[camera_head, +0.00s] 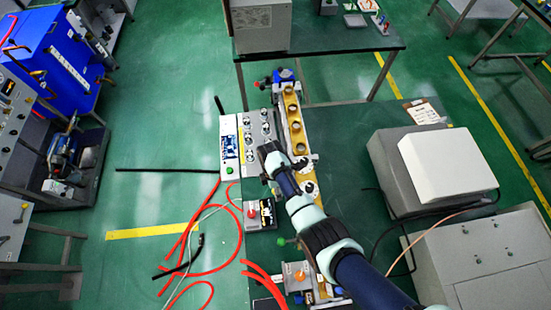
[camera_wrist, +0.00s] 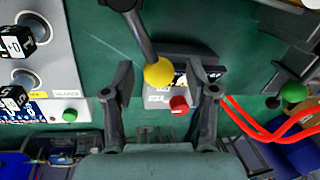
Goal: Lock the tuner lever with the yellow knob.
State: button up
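The tuner lever (camera_wrist: 142,38) is a dark rod coming down from the top of the wrist view, with the round yellow knob (camera_wrist: 158,73) at its lower end. My gripper (camera_wrist: 159,68) is open, with one finger on each side of the knob. Gaps show between the knob and both fingers, so it is not gripped. Whether the knob lies at fingertip depth is hard to tell. In the head view my gripper (camera_head: 266,157) is over the bench beside the brass-coloured waveguide (camera_head: 294,125); the yellow knob cannot be made out there.
A grey control panel (camera_head: 228,150) with dials and a green button (camera_wrist: 69,115) is left of my gripper. A small box with a red button (camera_wrist: 178,104) lies beyond the knob. A green knob (camera_wrist: 294,92) and red cables (camera_wrist: 250,125) are at the right.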

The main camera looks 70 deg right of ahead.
notch_tip(320, 180, up, 12)
jog(key=w+d, duration=0.1)
jog(key=shift+w+d, duration=0.2)
jog(key=shift+d, duration=0.2)
jog(key=shift+f, duration=0.1)
dwell(0.4)
